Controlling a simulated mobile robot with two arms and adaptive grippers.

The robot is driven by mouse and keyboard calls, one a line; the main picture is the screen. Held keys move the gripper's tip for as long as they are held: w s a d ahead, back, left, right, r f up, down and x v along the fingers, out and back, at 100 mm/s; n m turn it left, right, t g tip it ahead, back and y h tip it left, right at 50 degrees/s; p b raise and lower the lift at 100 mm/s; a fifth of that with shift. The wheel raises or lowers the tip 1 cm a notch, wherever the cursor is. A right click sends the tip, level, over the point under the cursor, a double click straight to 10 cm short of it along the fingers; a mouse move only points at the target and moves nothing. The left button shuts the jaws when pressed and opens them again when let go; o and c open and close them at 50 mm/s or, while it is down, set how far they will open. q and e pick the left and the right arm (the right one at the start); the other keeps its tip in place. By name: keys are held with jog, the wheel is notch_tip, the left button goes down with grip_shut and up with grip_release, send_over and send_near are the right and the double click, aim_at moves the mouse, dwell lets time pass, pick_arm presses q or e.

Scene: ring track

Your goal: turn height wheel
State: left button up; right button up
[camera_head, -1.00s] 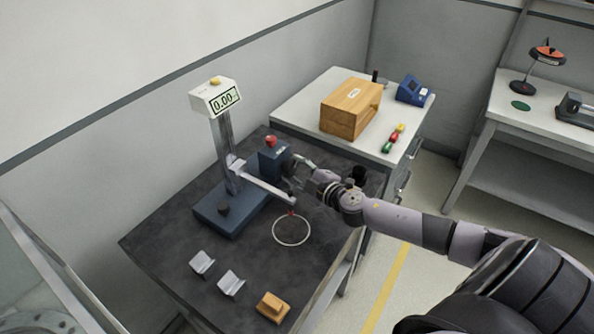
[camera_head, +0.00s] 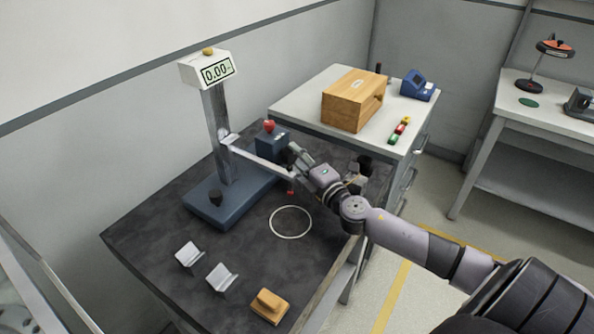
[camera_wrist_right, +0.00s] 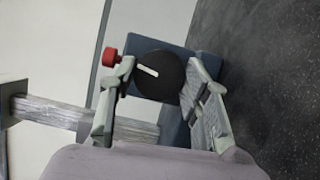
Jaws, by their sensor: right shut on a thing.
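The height wheel (camera_wrist_right: 158,76) is a black disc with a white mark, on the face of a blue box (camera_head: 270,141) with a red button (camera_head: 268,127) on top. In the wrist view the mark slants. My right gripper (camera_head: 294,153) is shut on the wheel, with one finger on each side of its rim; its fingers also show in the wrist view (camera_wrist_right: 160,80). In the head view the gripper largely hides the wheel. The stand's display (camera_head: 217,70) reads 0.00. My left gripper is not in view.
The stand's arm (camera_head: 260,163) passes close to my right gripper, with a red tip above a white ring (camera_head: 290,222). A blue base (camera_head: 228,203) with a black knob, two grey brackets (camera_head: 221,277) and a wooden block (camera_head: 269,306) share the dark table. A wooden box (camera_head: 345,105) stands behind.

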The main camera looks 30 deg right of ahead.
jog(key=shift+f+n+t+b, duration=0.2)
jog(key=shift+n+t+b, duration=0.2)
jog(key=shift+n+b, duration=0.9)
jog(key=o, duration=1.2)
jog(key=shift+r, duration=0.1)
jog(key=shift+c, duration=0.2)
jog(key=shift+s, duration=0.1)
jog(key=s, duration=0.8)
jog(key=s+f, duration=0.1)
jog(key=s, duration=0.2)
jog(key=shift+s+d+f, duration=0.1)
jog(key=shift+s, duration=0.3)
